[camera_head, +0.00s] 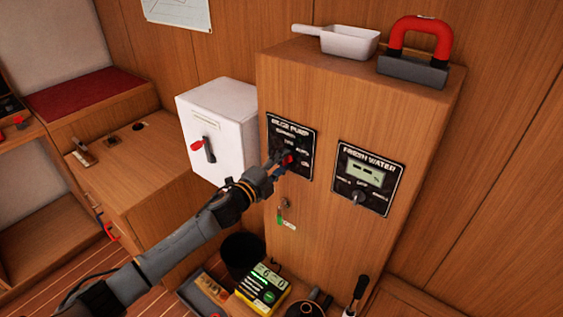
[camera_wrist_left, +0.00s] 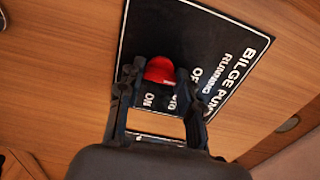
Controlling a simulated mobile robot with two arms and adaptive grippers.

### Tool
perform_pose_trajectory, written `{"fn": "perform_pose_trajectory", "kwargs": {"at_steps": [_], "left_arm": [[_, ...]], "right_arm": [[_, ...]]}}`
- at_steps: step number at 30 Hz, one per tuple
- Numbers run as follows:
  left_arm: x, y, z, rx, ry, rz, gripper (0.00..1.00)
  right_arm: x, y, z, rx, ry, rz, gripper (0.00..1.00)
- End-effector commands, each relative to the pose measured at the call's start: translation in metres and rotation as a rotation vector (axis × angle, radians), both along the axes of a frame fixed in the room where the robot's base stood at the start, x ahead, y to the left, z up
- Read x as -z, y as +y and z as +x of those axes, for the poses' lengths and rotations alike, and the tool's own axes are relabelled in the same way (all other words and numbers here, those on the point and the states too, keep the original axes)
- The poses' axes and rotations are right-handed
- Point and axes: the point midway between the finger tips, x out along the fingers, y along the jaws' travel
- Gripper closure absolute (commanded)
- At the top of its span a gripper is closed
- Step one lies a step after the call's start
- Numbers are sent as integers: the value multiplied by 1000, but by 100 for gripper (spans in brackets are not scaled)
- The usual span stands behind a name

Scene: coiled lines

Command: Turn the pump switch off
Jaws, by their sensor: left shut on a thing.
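The black BILGE PUMP panel (camera_head: 304,131) is on the front of the wooden cabinet. It also fills the middle of the left wrist view (camera_wrist_left: 185,35), with OFF, AUTO and ON labels. Its red switch knob (camera_head: 289,158) sits low on the panel. My left gripper (camera_head: 280,162) reaches it from the left and is shut on it. In the left wrist view the red knob (camera_wrist_left: 160,69) shows between the two dark fingers of my gripper (camera_wrist_left: 158,90). The fingers cover part of the labels, and I cannot tell which setting the knob points to. My right gripper is not in view.
The FRESH WATER panel (camera_head: 368,178) with its own knob is to the right. A white box (camera_head: 222,120) with a red-handled lever stands left. A white scoop (camera_head: 348,42) and red-handled tool (camera_head: 420,45) lie on top. A bucket (camera_head: 241,252) and charger (camera_head: 262,289) are below.

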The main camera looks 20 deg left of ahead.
Motion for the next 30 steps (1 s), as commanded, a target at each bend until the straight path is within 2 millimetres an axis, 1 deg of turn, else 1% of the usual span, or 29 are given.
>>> {"fn": "perform_pose_trajectory", "kwargs": {"at_steps": [10, 11, 12, 14, 22, 25, 28, 30], "left_arm": [[0, 0, 0, -1, 3, -6, 96], [1, 0, 0, -1, 3, -6, 63], [0, 0, 0, 0, 3, -6, 55], [0, 0, 0, -1, 3, -6, 42], [0, 0, 0, 0, 3, -4, 42], [1, 1, -3, -1, 2, -3, 42], [2, 6, -14, -1, 3, -3, 42], [2, 10, -26, -1, 5, -2, 42]], "right_arm": [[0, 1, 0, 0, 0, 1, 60], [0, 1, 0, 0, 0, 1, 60], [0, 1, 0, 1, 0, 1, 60], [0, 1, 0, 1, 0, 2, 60], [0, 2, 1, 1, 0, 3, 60], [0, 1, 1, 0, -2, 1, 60], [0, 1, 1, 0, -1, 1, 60], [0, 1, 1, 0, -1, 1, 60]]}}
